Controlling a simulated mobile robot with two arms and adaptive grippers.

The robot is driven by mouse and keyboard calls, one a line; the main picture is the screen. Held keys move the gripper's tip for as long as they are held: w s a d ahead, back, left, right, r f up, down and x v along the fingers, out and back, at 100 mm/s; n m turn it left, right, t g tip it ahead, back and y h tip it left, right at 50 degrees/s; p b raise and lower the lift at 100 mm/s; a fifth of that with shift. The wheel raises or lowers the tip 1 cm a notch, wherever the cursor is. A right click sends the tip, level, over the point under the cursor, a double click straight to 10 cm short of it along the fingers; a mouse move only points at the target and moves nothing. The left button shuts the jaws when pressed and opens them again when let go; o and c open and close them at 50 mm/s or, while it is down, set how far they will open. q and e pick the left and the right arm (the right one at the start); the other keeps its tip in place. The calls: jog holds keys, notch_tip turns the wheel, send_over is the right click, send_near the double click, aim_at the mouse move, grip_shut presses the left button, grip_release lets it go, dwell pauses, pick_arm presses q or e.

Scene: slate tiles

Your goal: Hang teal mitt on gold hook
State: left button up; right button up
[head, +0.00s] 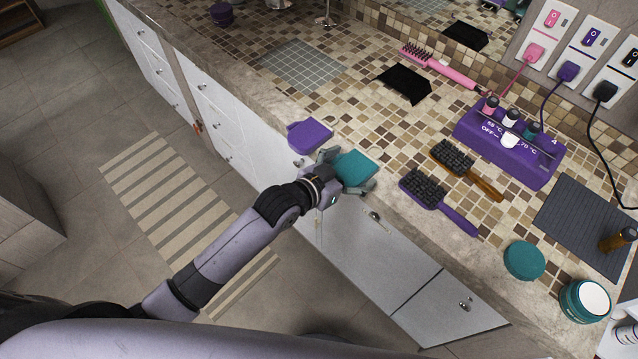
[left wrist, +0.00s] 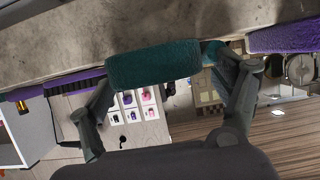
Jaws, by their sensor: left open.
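The teal mitt (head: 355,168) is at the front edge of the tiled counter; it also shows in the left wrist view (left wrist: 152,64). My left gripper (head: 347,172) is at the mitt with its fingers spread, one on each side of it. In the left wrist view the open fingers (left wrist: 178,80) reach up toward the mitt, and I cannot tell whether they touch it. I cannot make out a gold hook in either view. My right gripper is in neither view.
A purple mitt (head: 310,135) lies close by at the counter edge. Two brushes, one purple (head: 422,188) and one brown (head: 452,157), lie right of the gripper. A purple heater box (head: 510,145), grey mat (head: 590,225) and teal lid (head: 524,260) stand further right.

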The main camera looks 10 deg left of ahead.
pick_arm(q)
jog(key=b+v, duration=0.3)
jog(key=v, duration=1.4)
jog(key=shift+s, duration=0.2)
jog(key=shift+a+f, duration=0.1)
jog(key=shift+f, duration=0.05)
